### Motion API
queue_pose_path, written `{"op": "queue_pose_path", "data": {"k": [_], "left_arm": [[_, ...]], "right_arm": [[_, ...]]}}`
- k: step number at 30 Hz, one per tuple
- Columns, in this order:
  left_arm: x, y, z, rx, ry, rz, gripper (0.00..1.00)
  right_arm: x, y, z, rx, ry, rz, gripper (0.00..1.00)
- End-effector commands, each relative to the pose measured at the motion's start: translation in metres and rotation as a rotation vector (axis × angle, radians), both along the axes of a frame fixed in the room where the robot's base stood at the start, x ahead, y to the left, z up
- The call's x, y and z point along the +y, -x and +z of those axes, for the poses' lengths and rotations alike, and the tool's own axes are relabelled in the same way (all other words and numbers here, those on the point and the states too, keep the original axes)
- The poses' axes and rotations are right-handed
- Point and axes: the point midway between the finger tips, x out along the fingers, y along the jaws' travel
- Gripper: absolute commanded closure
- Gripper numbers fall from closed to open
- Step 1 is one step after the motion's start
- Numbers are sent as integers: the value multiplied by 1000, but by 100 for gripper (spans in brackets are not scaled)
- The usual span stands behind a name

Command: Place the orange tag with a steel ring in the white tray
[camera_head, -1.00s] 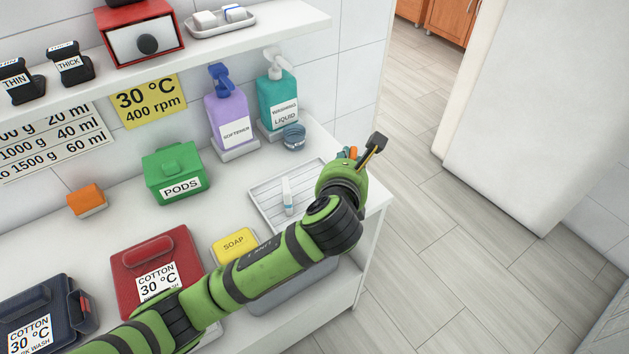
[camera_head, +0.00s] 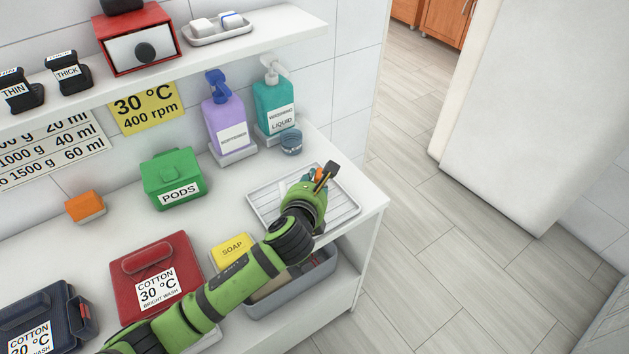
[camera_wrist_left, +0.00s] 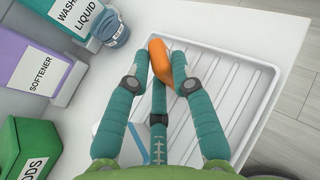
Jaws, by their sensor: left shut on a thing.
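My left gripper (camera_wrist_left: 160,82) is shut on the orange tag (camera_wrist_left: 160,62), which shows between its teal fingertips in the left wrist view. I cannot make out the steel ring. In the head view the left gripper (camera_head: 318,177) is over the white ribbed tray (camera_head: 345,212), and only a little orange shows at its fingers. The tray also fills the right of the wrist view (camera_wrist_left: 222,100). The tag appears over the tray's back part; its height above it is hard to tell. My right gripper is not in view.
A yellow soap (camera_head: 230,247) and green pods box (camera_head: 172,178) are to the left. The counter's right edge is close to the tray.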

Motion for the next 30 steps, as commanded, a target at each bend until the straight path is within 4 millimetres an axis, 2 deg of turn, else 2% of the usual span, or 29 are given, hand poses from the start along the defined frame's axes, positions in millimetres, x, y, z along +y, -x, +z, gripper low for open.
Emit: {"op": "queue_pose_path", "data": {"k": [5, 6, 7, 20, 25, 30], "left_arm": [[0, 0, -4, 0, 0, 1, 99], [0, 0, -4, 0, 0, 0, 64], [0, 0, -4, 0, 0, 0, 53], [0, 1, 2, -2, 1, -1, 53], [3, 22, 10, -1, 0, -1, 53], [9, 54, 23, -1, 1, -2, 53]], "right_arm": [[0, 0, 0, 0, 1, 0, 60], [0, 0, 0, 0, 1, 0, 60], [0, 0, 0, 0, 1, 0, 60], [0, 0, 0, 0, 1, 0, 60], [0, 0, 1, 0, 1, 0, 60], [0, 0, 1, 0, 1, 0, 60]]}}
